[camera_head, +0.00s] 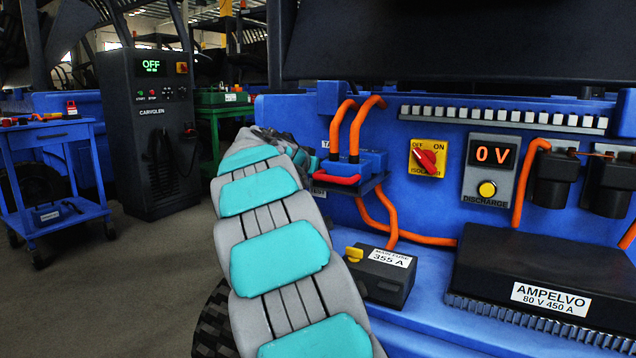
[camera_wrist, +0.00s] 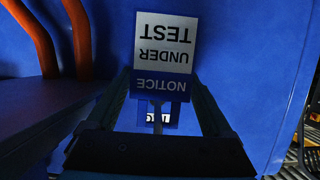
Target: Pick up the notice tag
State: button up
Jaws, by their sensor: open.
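The notice tag (camera_wrist: 165,45) shows in the wrist view as a white and blue plate against a blue panel. Its text, "NOTICE UNDER TEST", appears upside down. My gripper (camera_wrist: 163,82) is open, with one dark finger to each side of the tag's blue end. I cannot tell whether either finger touches the tag. A thin grey stem runs from the blue end toward a small white label (camera_wrist: 157,120) between the fingers.
Orange cables (camera_head: 345,125) and a blue connector with a red handle (camera_head: 337,179) lie just right of the gripper. A fuse box (camera_head: 382,275), a red isolator switch (camera_head: 426,158) and a black controller (camera_head: 545,270) are farther right. A blue cart (camera_head: 50,180) and charger cabinet (camera_head: 150,130) stand left.

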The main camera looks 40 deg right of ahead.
jog(key=shift+c, duration=0.3)
jog(key=c, duration=1)
jog(key=shift+c, duration=0.2)
jog(key=shift+r+b, duration=0.3)
